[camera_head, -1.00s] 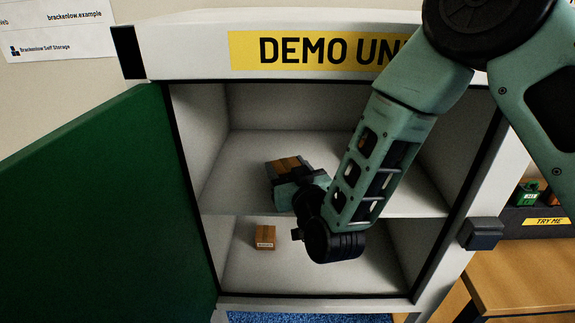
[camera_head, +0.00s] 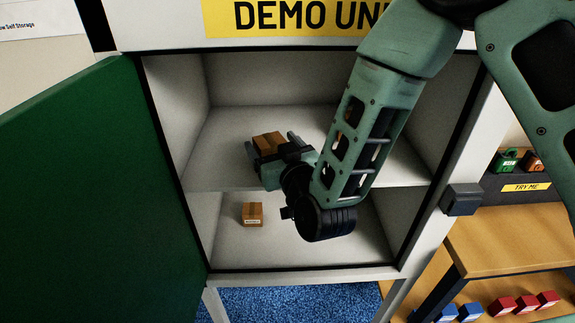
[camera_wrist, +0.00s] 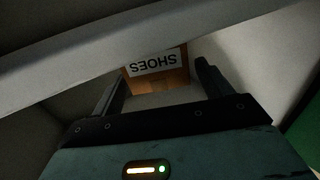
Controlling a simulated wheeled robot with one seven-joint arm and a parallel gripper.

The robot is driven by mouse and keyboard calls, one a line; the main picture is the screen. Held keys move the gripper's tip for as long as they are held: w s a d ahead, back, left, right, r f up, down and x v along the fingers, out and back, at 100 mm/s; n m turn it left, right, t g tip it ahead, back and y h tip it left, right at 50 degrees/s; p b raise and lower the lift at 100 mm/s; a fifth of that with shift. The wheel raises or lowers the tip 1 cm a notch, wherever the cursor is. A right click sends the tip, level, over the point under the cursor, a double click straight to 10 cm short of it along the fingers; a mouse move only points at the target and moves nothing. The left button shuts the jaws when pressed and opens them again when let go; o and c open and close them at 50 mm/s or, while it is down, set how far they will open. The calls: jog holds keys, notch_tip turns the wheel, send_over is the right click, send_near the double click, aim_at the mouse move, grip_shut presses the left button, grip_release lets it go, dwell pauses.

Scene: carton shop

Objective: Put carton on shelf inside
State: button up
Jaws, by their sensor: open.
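A brown carton (camera_head: 268,141) sits on the upper shelf (camera_head: 225,178) inside the white cabinet. In the wrist view the carton (camera_wrist: 157,72) shows a white label reading SHOES, upside down, just beyond the fingers. My gripper (camera_head: 272,147) is open, with one finger to each side of the carton's near end. The fingers also show in the wrist view (camera_wrist: 160,72), spread apart with a gap to the carton's sides. The carton's lower part is hidden behind my gripper. A smaller-looking carton (camera_head: 252,214) stands on the lower compartment's floor.
The green door (camera_head: 95,180) stands open at the left. A dark latch block (camera_head: 461,199) sticks out from the right frame. A wooden stand (camera_head: 510,235) with colored small boxes is at the right. A pale band (camera_wrist: 120,50) crosses the wrist view.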

jog(key=p+v, duration=0.3)
jog(key=v, duration=0.7)
jog(key=shift+s, duration=0.15)
jog(key=shift+a, duration=0.1)
